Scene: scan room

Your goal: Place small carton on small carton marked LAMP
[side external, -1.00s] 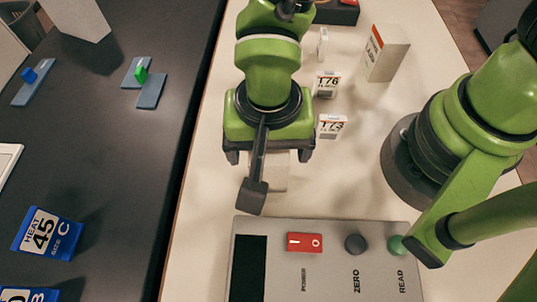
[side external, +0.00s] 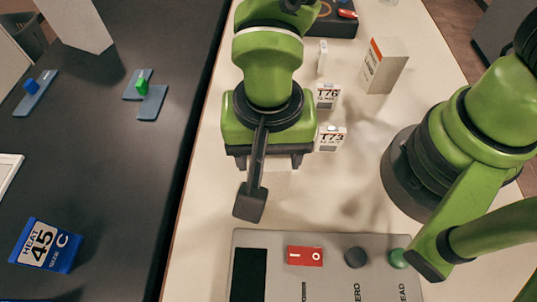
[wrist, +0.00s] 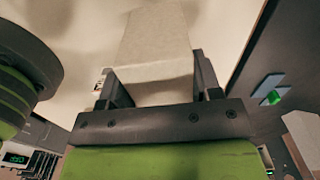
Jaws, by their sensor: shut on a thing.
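My gripper (side external: 268,163) is over the pale table, left of centre in the side external view, with its jaws pointing down. It is shut on a plain pale carton (wrist: 155,45), which shows between the two dark fingers in the wrist view. In the side view that carton is mostly hidden and blends with the table. A white carton with an orange stripe (side external: 387,68) stands upright at the back right, apart from my gripper. Its lettering is too small to read, so I cannot tell whether it is marked LAMP.
A grey panel (side external: 330,275) with a red switch (side external: 305,256) and knobs lies in front. A black tray (side external: 335,22) is at the back. The dark counter (side external: 120,150) is at left.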

